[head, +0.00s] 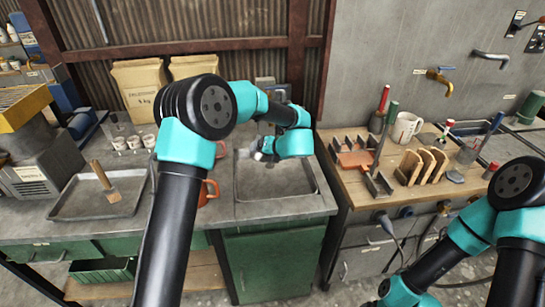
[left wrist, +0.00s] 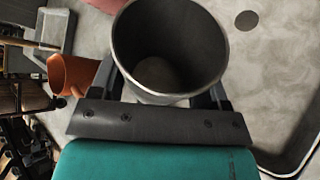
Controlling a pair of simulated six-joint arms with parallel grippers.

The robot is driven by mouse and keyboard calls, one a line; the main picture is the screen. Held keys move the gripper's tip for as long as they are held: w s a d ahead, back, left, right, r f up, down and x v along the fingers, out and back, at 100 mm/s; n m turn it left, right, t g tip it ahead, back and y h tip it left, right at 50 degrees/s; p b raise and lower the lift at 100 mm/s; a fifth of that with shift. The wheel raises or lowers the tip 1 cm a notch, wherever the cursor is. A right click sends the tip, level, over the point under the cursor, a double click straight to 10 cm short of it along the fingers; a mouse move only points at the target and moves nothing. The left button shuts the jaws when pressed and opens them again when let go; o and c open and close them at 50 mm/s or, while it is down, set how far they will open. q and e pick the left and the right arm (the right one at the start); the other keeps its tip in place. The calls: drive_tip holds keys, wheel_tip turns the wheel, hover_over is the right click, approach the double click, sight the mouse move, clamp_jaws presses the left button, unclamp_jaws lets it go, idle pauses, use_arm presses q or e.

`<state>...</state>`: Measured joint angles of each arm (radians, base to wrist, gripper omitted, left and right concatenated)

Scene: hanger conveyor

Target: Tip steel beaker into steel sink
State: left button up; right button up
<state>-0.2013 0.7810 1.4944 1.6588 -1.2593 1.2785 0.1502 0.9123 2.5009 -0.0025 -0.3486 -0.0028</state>
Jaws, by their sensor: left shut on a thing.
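The steel beaker (left wrist: 170,48) fills the top of the left wrist view, its round mouth facing the camera. Its inside is bare grey walls with a dull grey-brown bottom. My left gripper (left wrist: 165,97) is shut on it, with a finger on either side. In the head view my left gripper (head: 266,153) is over the steel sink (head: 275,208), and my arm hides most of the beaker. The beaker's exact tilt is hard to tell. The sink floor with a dark round drain shows beside the beaker in the left wrist view (left wrist: 270,75).
An orange mug (head: 207,191) stands just left of the sink, partly behind my left arm. A tray with a brush (head: 130,200) and small cups (head: 133,142) are further left. The wooden bench (head: 375,200) at right holds racks, tools and a white mug (head: 406,127).

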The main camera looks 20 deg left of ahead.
use_arm(q)
drive_tip(key=n+t, duration=0.1)
drive_tip(key=w+f+n+t, duration=0.1)
drive_tip(key=t, duration=0.1)
drive_tip(key=shift+d+f+n+h, duration=0.2)
drive_tip(key=shift+n+h, duration=0.1)
drive_tip(key=shift+n, duration=0.1)
idle(0.5)
drive_tip(key=shift+w+d+f+n+t, duration=0.1)
drive_tip(key=shift+w+f+n+t, duration=0.2)
drive_tip(key=shift+n+t, duration=0.2)
drive_tip(key=shift+w+d+f+n+t, duration=0.1)
drive_tip(key=shift+w+f+n+t, duration=0.05)
drive_tip(key=shift+f+n+t, duration=0.3)
drive_tip(key=shift+r, duration=0.2)
drive_tip(key=shift+r, duration=1.45)
